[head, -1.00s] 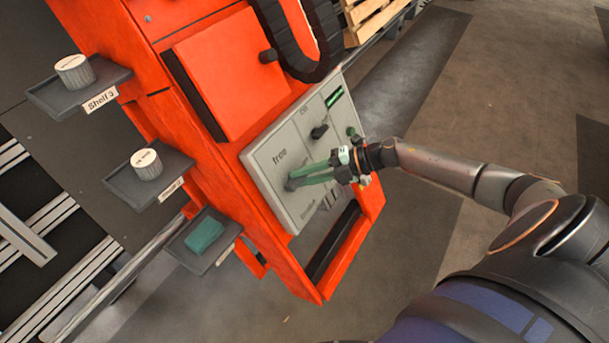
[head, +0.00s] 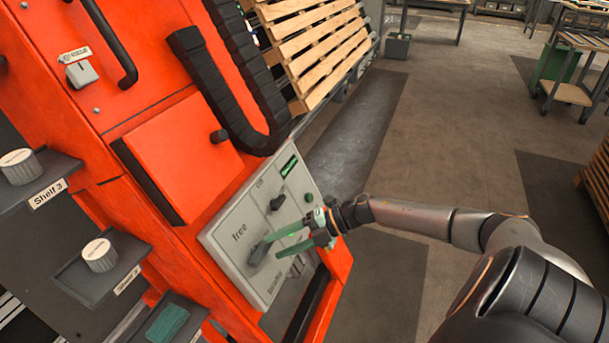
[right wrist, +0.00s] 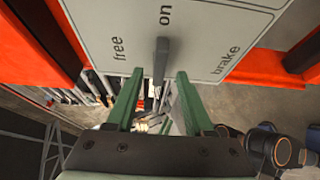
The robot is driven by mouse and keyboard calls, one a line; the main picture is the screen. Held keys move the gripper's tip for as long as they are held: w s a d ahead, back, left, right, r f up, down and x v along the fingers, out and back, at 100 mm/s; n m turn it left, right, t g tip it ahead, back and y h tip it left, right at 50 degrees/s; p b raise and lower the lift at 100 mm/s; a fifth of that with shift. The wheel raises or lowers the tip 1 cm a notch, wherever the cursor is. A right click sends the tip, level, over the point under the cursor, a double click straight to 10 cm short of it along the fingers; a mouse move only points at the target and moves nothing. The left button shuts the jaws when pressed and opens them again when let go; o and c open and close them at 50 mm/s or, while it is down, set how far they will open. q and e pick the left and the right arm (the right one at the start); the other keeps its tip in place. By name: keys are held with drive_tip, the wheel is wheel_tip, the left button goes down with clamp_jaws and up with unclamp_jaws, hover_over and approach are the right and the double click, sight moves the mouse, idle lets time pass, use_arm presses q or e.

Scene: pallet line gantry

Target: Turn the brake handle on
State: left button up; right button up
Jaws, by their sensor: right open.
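The brake handle is a dark grey lever (head: 257,254) on the light grey panel (head: 222,238) of the orange machine. It also shows in the right wrist view (right wrist: 161,62), standing upright in the picture, with the words "free" to its left, "on" above and "brake" to its right. My right gripper (head: 277,248) is open at the panel, its green fingers reaching toward the handle. In the right wrist view, the fingers (right wrist: 158,78) lie either side of the handle's line. I cannot tell whether they touch it. My left gripper is not in view.
A small dark knob (head: 277,203) and a green button (head: 309,198) sit on the panel near the gripper. Small shelves with white-topped cylinders (head: 100,255) jut out at the left. Wooden pallets (head: 315,50) stand behind the machine. Floor to the right is open.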

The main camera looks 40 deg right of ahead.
drive_tip(key=p+v, duration=0.1)
drive_tip(key=v, duration=0.7)
drive_tip(key=shift+s, duration=0.2)
drive_tip(key=shift+d+r, duration=0.1)
drive_tip(key=shift+d, duration=0.05)
